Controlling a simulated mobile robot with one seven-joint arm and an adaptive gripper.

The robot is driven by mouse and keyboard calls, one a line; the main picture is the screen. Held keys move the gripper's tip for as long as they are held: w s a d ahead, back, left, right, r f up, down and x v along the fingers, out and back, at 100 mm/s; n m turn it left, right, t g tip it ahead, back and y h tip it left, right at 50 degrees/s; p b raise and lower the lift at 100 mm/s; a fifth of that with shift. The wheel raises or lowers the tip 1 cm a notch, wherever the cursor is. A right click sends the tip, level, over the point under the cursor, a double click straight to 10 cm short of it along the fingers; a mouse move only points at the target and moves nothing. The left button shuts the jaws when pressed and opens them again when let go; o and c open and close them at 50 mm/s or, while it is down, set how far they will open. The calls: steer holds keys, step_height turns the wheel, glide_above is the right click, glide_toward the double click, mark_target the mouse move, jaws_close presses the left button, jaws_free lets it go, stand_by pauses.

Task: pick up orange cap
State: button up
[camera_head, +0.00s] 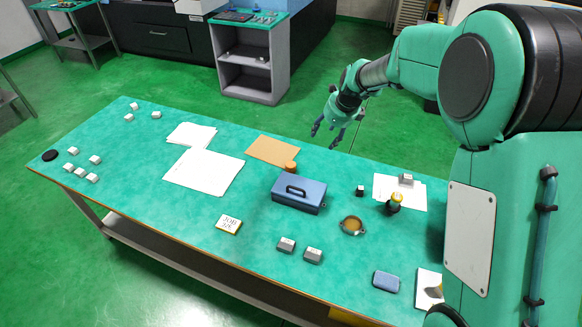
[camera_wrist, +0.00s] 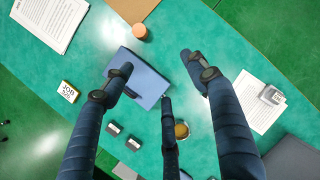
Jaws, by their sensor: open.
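The orange cap (camera_head: 290,167) is a short round piece standing on the green table at the near right corner of a brown sheet, just behind the blue box. In the wrist view the cap (camera_wrist: 140,32) lies near the top, beyond the fingertips and clear of them. My gripper (camera_head: 327,134) is raised above the far side of the table, to the right of and beyond the cap. Its dark fingers (camera_wrist: 158,74) are spread open with nothing between them.
The blue box (camera_head: 298,193) with a black handle stands close in front of the cap. An amber dish (camera_head: 352,226) and a yellow-topped black item (camera_head: 394,203) are to the right. White papers (camera_head: 203,170) lie left. The table (camera_head: 130,210) has clear areas between.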

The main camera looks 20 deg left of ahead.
steer(key=w+a+f+m, duration=0.2)
steer(key=a+f+m, duration=0.2)
steer(key=a+f, duration=0.7)
step_height(320, 180, down, 2)
steer(key=shift+w+f+g, duration=0.15)
steer(key=shift+w+g, duration=0.1)
steer(key=shift+g, duration=0.05)
steer(key=b, duration=0.1)
glide_above(291, 165)
steer(key=d, duration=0.2)
steer(key=shift+s+a+f, duration=0.1)
steer(key=shift+s+f, duration=0.05)
steer(key=shift+f, duration=1.15)
steer(key=shift+s+d+f, duration=0.1)
steer(key=shift+s+f, duration=0.05)
steer(key=shift+f, duration=1.2)
steer(key=shift+s+a+f, duration=0.1)
steer(key=shift+s+f, duration=0.05)
steer(key=shift+f, duration=1.15)
steer(key=shift+f, duration=0.15)
steer(key=shift+b+x, duration=1)
steer(key=shift+x, duration=1.45)
steer(key=shift+a, duration=0.1)
steer(key=c, duration=1)
